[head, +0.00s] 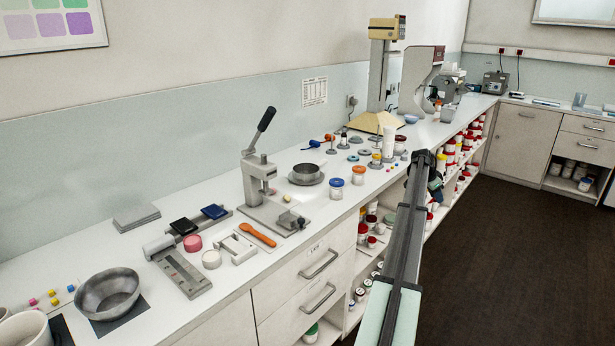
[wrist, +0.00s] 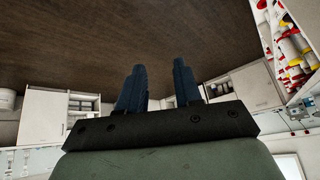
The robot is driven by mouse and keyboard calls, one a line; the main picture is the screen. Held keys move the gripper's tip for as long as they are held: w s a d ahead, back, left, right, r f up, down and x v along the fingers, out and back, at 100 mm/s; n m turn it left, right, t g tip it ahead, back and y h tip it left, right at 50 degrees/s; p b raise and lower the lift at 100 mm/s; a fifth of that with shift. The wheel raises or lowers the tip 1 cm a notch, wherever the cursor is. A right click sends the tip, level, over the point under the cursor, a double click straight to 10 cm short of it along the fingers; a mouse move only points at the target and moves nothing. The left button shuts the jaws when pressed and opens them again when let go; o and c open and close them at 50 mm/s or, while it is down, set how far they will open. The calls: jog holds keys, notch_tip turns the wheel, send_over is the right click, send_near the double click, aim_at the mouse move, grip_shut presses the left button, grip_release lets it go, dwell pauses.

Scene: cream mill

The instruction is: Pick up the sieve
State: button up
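A round, shallow grey metal vessel (head: 306,174) that looks like the sieve sits on the white counter (head: 335,215), right of the lever press. I cannot make out a mesh in it. My gripper shows in the wrist view (wrist: 159,85) with its two dark blue fingers apart and nothing between them. In the head view my arm reaches up past the counter's front edge, and its end is right of the metal vessel and well apart from it. The fingers are not clear there. The wrist view shows no sieve.
A lever press (head: 258,180) stands just left of the vessel. A metal bowl (head: 107,294) sits at the near left. Open shelves (head: 375,225) hold several jars. The dark floor (head: 520,250) is clear.

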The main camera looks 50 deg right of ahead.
jog(key=w+r, duration=0.5)
jog(key=w, duration=0.2)
notch_tip(320, 180, up, 11)
jog(key=n+t+y, duration=0.3)
jog(key=n+y, duration=0.3)
jog(key=n, duration=0.2)
send_over(318, 172)
notch_tip(318, 172, down, 13)
jog(key=shift+w+d+r, duration=0.15)
jog(key=shift+c, duration=0.5)
grip_shut()
